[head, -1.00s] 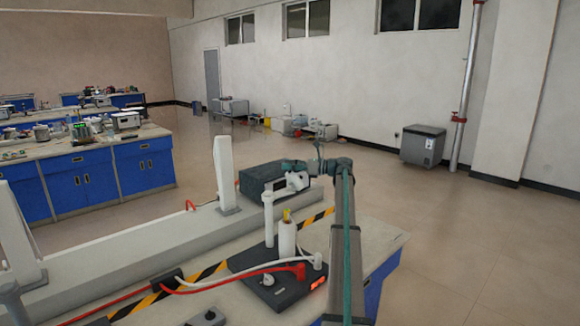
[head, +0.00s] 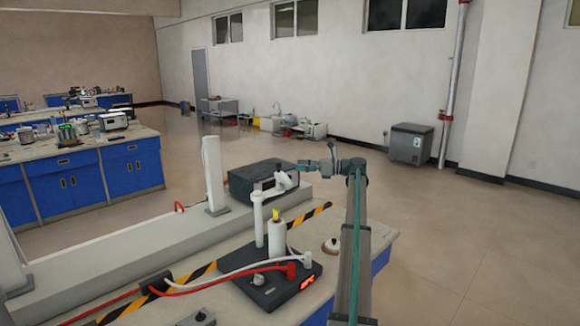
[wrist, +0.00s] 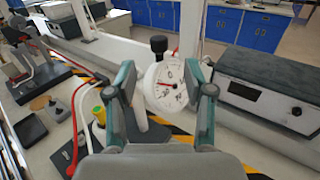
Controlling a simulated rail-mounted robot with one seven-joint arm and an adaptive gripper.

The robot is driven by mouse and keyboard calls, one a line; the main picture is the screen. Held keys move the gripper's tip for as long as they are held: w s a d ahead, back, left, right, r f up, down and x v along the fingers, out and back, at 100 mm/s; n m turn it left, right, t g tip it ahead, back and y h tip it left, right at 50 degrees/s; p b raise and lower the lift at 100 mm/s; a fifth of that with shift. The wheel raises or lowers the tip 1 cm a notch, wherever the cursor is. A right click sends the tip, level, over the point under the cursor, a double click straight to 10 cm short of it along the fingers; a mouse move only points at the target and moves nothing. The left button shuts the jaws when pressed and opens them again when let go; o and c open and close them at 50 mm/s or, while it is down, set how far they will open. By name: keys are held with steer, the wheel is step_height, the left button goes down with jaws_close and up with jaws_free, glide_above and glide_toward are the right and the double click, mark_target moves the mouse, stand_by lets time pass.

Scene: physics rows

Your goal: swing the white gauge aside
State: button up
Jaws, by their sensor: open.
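The white gauge (wrist: 168,87) has a round dial with a red needle and a black knob on top. In the wrist view it shows between the two teal fingers of my gripper (wrist: 167,78), which are apart. Whether either finger touches it I cannot tell. In the head view the gauge (head: 283,181) is a small white shape beside the white post (head: 257,215), in front of the dark box. My gripper (head: 312,164) is just to its right there, its fingers hard to make out.
A dark instrument box (head: 262,179) stands behind the gauge. A black base (head: 277,287) carries a white cylinder (head: 277,240) with a yellow tip, and red and white cables. A white upright (head: 213,175) rises at the left. Open floor lies right of the bench.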

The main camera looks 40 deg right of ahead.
steer(key=shift+v, duration=1.2)
